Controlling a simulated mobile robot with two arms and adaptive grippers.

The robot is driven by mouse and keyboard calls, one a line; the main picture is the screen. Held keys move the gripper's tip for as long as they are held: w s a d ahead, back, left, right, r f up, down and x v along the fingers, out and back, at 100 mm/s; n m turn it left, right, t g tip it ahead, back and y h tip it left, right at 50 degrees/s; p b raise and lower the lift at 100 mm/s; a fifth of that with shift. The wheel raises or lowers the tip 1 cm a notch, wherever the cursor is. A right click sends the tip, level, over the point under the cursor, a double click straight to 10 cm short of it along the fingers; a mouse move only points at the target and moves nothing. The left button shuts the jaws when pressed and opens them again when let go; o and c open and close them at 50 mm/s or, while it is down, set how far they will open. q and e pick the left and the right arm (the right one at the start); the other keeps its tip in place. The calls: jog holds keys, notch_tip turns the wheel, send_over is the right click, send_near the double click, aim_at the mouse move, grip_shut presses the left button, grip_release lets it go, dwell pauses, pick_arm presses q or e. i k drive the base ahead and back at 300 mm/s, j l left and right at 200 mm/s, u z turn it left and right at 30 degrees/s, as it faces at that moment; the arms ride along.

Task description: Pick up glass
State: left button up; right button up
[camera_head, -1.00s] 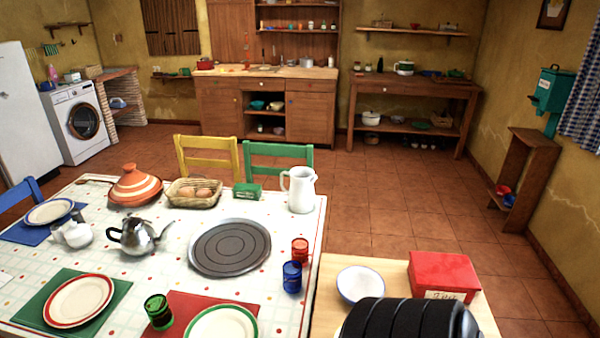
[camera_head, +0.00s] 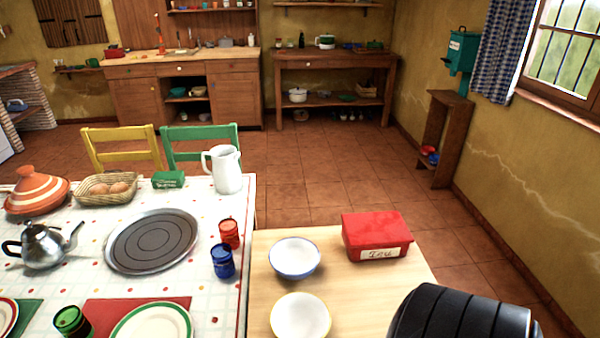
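Three coloured glasses stand on the dining table. The red glass (camera_head: 229,233) and the blue glass (camera_head: 222,261) are close together near the table's right edge. The green glass (camera_head: 73,322) is at the lower left, partly cut off by the picture's bottom edge, beside a plate on a red mat. A black ribbed part of my own body fills the lower right. Neither of my grippers shows in the head view.
A wooden side table (camera_head: 258,322) adjoins on the right, with two bowls (camera_head: 295,258) and a red box (camera_head: 377,236). A round metal tray (camera_head: 117,248), white pitcher (camera_head: 226,170) and kettle (camera_head: 40,247) stand on the dining table. The tiled floor beyond is clear.

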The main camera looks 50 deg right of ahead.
aim_at(228, 228)
jog(key=l+z, duration=0.15)
jog(key=z, duration=0.9)
jog(key=j+u, duration=0.35)
jog(key=j, duration=0.15)
